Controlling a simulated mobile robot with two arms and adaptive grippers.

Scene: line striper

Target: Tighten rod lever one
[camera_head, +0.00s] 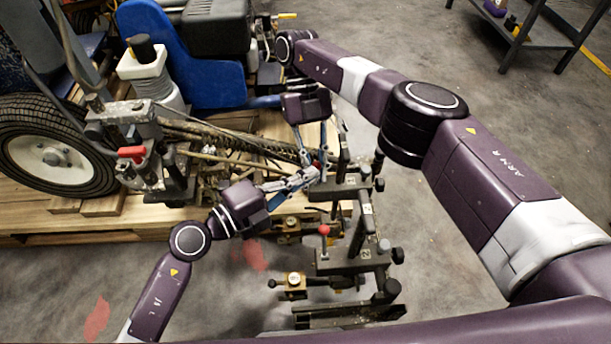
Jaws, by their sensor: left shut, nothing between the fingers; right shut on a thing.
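The line striper's black bracket assembly (350,240) stands at the centre right, with a red-knobbed lever (324,231) upright on its lower part. A small red piece (317,166) shows between the fingers of my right gripper (311,160), which reaches down from above and is shut on it. It looks like a rod lever, but the fingers hide most of it. My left gripper (308,178) comes in from the lower left. It is shut and empty, its fingertips close beside the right fingertips. I cannot tell whether they touch.
The striper's wheel (57,147) and a red handle (131,153) are on the left, over a wooden pallet (85,222). A blue housing (195,60) stands behind. Open floor lies at the right.

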